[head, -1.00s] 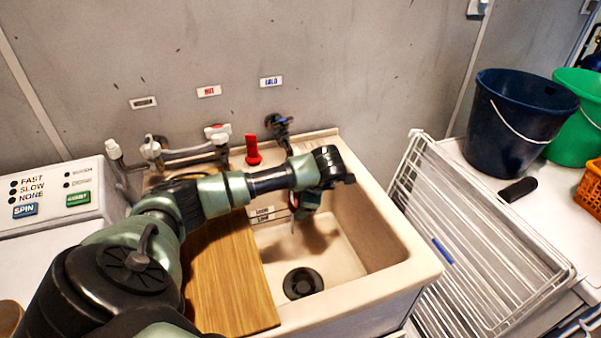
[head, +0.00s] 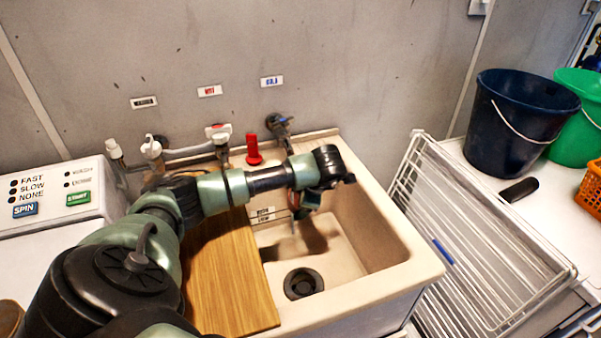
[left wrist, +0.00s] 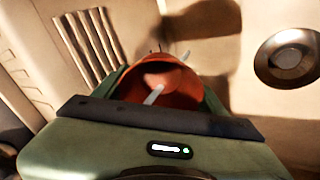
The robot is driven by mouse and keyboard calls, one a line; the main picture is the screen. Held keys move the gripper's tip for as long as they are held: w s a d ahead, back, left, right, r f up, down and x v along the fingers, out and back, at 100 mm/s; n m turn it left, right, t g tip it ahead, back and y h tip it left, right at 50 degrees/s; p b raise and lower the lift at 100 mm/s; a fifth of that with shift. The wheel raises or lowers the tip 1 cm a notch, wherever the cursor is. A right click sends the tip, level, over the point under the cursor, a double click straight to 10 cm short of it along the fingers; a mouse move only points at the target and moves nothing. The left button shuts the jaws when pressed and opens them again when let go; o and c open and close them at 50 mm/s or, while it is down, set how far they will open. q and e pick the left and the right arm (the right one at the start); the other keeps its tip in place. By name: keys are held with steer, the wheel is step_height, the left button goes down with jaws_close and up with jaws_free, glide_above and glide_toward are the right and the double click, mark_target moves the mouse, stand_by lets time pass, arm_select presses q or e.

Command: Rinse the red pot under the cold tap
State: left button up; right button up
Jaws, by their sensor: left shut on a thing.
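The left wrist view shows a red-brown pot (left wrist: 150,78), its open mouth towards the camera. My left gripper (left wrist: 165,95) is shut on it, with green fingers on both sides. A thin pale streak crosses the pot's mouth; I cannot tell whether it is water or a stick. In the head view my left gripper (head: 303,208) hangs over the sink basin (head: 350,240), and my arm hides most of the pot. The cold tap (head: 279,124) is on the wall behind my wrist, under the blue-lettered label (head: 271,82). My right gripper is not in view.
A wooden board (head: 225,275) covers the sink's left part. A red object (head: 253,150) stands at the sink's back edge. The drain (head: 303,283) is clear. A white wire rack (head: 470,250) leans at the right, near a dark blue bucket (head: 500,135).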

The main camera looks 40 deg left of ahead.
arm_select(q)
steer(key=shift+w+d, duration=0.1)
steer(key=shift+d, duration=0.05)
steer(key=shift+w+d, duration=0.25)
steer(key=shift+d, duration=0.15)
steer(key=shift+s, duration=0.1)
steer(key=shift+s+d+r+p, duration=0.1)
steer(key=shift+s+d+p, duration=0.25)
steer(key=shift+s, duration=0.25)
steer(key=shift+s+d+p, duration=0.25)
steer(key=shift+s+d, duration=0.1)
steer(key=shift+s, duration=0.2)
steer(key=shift+s+d+p, duration=0.3)
steer(key=shift+s+d, duration=0.15)
steer(key=shift+s, duration=0.3)
steer(key=shift+s+d+p, duration=0.25)
steer(key=shift+s+d, duration=0.25)
steer(key=shift+s, duration=0.2)
steer(key=shift+s+d+p, duration=0.3)
steer(key=shift+s+d, duration=0.15)
steer(key=shift+s, duration=0.3)
